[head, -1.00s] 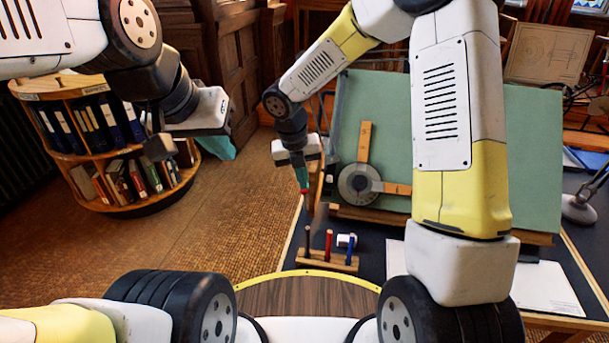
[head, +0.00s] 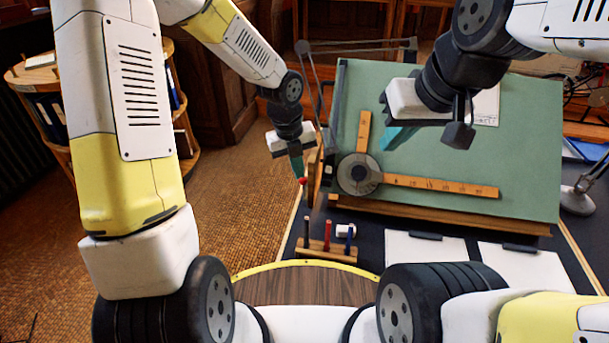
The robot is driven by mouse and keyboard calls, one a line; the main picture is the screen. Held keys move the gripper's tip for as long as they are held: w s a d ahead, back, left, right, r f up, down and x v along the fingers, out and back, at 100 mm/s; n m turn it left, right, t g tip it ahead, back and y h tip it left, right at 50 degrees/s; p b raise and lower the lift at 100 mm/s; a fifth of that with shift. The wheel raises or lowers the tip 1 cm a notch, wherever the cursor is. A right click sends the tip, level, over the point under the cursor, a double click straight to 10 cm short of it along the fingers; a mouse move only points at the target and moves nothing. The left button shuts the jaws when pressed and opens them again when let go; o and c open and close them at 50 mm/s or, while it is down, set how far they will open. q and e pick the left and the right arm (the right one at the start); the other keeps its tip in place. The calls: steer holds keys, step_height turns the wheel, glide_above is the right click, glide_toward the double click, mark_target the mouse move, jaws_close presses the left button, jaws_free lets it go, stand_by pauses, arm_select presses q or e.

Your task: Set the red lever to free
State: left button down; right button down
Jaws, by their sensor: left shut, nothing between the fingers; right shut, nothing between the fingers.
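The red lever (head: 303,181) shows as a small red end at the lower left side of the green drafting board (head: 450,150). The rest of the lever and any free or lock marking are hidden or too small to read. My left gripper (head: 298,168) points down with its teal fingers shut and empty. Its tips are right at the red end; I cannot tell whether they touch it. My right gripper (head: 390,140) is shut and empty, in front of the board's upper middle, well to the right of the lever.
A drafting arm with a round dial (head: 359,174) and two wooden rulers (head: 440,186) lies across the board. A wooden pen holder (head: 320,252) with upright pens stands below it. White paper sheets (head: 420,255) lie on the dark table. A lamp base (head: 577,200) stands at right.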

mark_target(305, 188)
arm_select(q)
steer(key=w+d+f+m, duration=0.1)
steer(key=w+f, duration=0.4)
steer(key=f, duration=0.4)
steer(key=shift+d+f, duration=0.2)
steer(key=shift+d, duration=0.05)
arm_select(e)
steer(key=shift+s+r+m, duration=0.15)
steer(key=shift+s+m, duration=0.25)
steer(key=shift+m, duration=0.3)
